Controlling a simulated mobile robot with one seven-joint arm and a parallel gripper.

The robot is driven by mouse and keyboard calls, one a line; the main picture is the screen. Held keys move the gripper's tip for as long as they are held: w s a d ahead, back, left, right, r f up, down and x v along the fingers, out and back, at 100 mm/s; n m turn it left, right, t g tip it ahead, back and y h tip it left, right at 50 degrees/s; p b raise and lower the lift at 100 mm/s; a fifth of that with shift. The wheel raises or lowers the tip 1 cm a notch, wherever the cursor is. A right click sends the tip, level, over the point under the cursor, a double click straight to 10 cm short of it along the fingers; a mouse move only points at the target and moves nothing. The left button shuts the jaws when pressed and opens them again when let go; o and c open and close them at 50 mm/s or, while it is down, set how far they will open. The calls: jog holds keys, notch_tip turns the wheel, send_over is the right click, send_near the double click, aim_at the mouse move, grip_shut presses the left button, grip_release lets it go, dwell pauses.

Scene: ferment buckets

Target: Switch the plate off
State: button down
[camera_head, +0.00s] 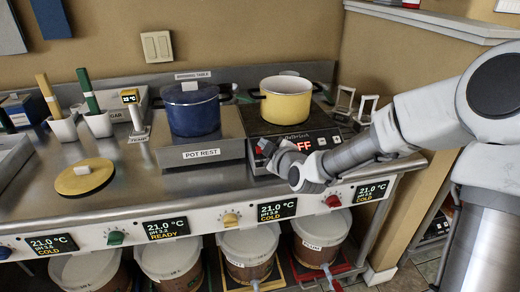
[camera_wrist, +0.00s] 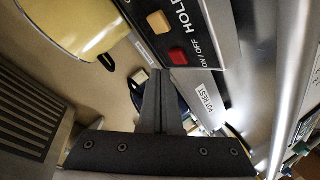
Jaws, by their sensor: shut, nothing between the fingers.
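The plate (camera_head: 325,137) stands on the steel bench with a yellow pot (camera_head: 285,103) on top. Its red display (camera_head: 304,146) shows "FF", with the left part hidden behind my gripper (camera_head: 264,148). In the wrist view the plate's panel has a red button (camera_wrist: 177,56) by the words ON / OFF and an orange button (camera_wrist: 159,21) by HOLD. My gripper (camera_wrist: 162,72) is shut and empty, its tips close to the red button. I cannot tell whether they touch it.
A blue pot (camera_head: 192,112) sits on the pot rest (camera_head: 215,154) left of the plate. Wire stands (camera_head: 367,107) are at the plate's right. A round yellow lid (camera_head: 85,178) lies at left. Buckets (camera_head: 248,250) stand under the bench, below coloured knobs and displays.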

jog(key=shift+s+d+r+p, duration=0.15)
jog(key=shift+s+r+p, duration=0.35)
jog(key=shift+r, duration=0.3)
jog(key=shift+s+d+r+p, duration=0.1)
jog(key=shift+s+r+p, duration=0.25)
jog(key=shift+r+p, duration=0.4)
jog(key=shift+s+d+r+p, duration=0.15)
jog(key=shift+s+r+p, duration=0.3)
jog(key=shift+r, duration=0.45)
